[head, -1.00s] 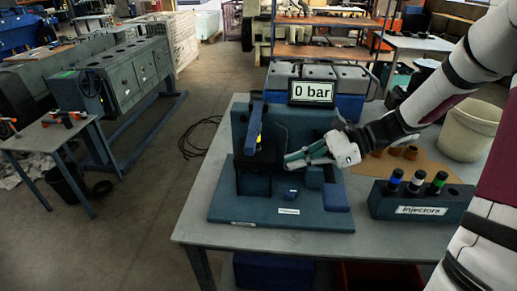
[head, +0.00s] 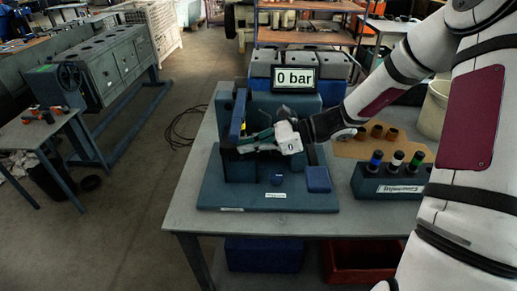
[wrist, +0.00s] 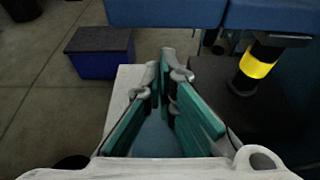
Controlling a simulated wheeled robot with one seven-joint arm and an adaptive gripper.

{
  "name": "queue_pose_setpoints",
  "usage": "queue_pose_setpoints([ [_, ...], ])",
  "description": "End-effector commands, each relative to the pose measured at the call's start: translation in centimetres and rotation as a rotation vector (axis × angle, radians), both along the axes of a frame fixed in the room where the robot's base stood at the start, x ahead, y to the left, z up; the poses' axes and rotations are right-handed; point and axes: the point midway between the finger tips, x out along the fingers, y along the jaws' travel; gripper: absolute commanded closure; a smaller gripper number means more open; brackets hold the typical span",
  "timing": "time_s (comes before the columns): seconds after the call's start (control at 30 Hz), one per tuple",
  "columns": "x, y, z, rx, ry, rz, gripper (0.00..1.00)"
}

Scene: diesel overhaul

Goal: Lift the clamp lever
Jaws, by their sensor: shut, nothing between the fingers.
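The clamp lever (head: 237,116) is a blue bar on the test stand (head: 266,193), standing steeply in the head view. A blue bar, which looks like the lever, crosses the top of the wrist view (wrist: 165,12). A dark cylinder with a yellow band (wrist: 258,66) stands to its right, low in the clamp. My gripper (head: 241,148) is beside the lever's lower part, coming from the right. Its green fingers (wrist: 165,60) are closed together with nothing between them. The tips lie just below the bar in the wrist picture; I cannot tell whether they touch it.
A gauge display (head: 294,79) reading 0 bar stands behind the stand. A labelled injector rack (head: 391,183) is to the right on the table (head: 185,208), with several brown cups (head: 376,131) behind it. A blue block (head: 318,179) sits on the stand's right side.

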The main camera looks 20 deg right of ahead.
Motion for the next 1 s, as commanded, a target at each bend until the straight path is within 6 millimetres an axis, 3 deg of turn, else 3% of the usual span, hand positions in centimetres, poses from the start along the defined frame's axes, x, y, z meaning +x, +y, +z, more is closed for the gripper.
queue_pose_setpoints([
  [0.2,-0.1,0.0,1.7,0.000,0.000,0.000,1.00],
  [0.77,-0.2,0.0,2.4,0.006,0.020,0.002,1.00],
  [1.0,-0.4,0.1,4.9,0.040,0.123,0.003,1.00],
])
